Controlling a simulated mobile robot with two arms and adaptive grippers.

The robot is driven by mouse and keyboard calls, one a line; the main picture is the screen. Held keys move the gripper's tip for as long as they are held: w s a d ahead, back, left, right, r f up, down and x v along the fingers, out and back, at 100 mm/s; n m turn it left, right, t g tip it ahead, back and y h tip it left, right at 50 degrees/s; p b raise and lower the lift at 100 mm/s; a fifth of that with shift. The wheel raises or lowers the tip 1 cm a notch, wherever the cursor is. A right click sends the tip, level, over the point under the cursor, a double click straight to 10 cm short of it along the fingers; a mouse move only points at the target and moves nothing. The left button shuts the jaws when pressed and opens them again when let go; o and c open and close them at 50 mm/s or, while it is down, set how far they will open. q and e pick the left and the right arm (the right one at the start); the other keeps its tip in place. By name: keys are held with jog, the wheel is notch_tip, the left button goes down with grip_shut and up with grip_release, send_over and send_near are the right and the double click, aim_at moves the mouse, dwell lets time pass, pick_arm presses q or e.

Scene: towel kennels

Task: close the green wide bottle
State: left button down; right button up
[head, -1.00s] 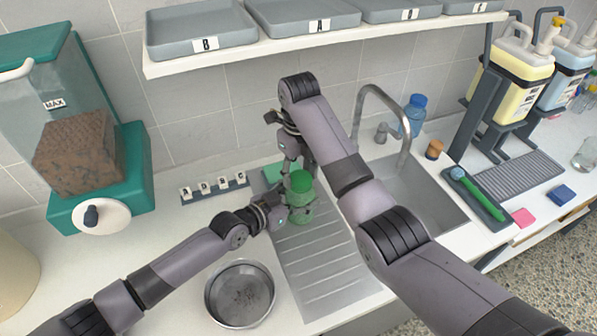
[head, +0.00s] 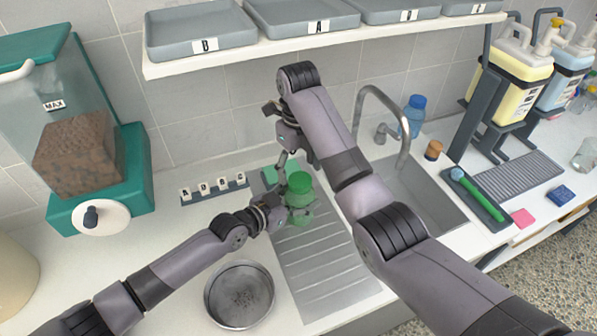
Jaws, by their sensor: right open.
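The green wide bottle (head: 300,208) stands on the ridged steel drainboard, and a darker green cap (head: 299,182) sits on its top. My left gripper (head: 290,216) comes in from the left and is shut on the bottle's body, hiding part of its side. My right gripper (head: 296,166) is open just above and behind the cap, pointing down. Its fingers are partly hidden by its own arm, and I see nothing held in it.
A shelf with grey trays hangs above.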

notch_tip(320, 180, up, 2)
jog(key=shift+r, duration=0.1)
jog(key=shift+o, duration=0.3)
